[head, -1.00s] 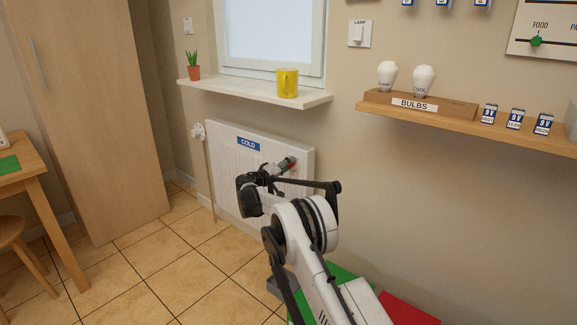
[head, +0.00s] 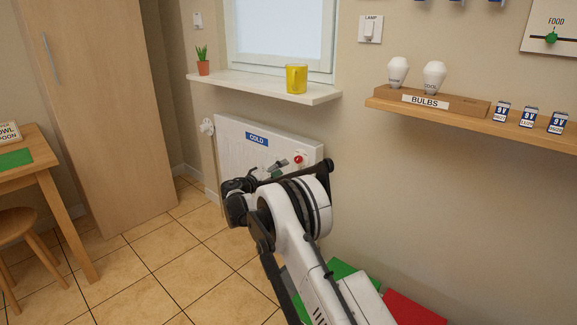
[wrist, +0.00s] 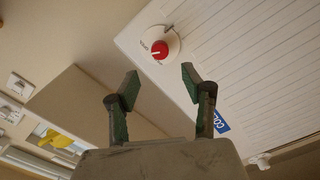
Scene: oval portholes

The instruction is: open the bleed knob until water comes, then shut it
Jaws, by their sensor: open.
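The bleed knob (head: 299,159) is red on a round white base at the upper right of the white radiator (head: 232,140). My gripper (head: 282,167) is just left of the knob in the head view. In the wrist view my gripper (wrist: 160,84) is open and empty, with the knob beyond and between its fingertips, apart from them. No water shows in either view. My arm hides the lower part of the radiator.
A wooden shelf (head: 470,121) is to the right. Green and red things lie on the floor beside my arm.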

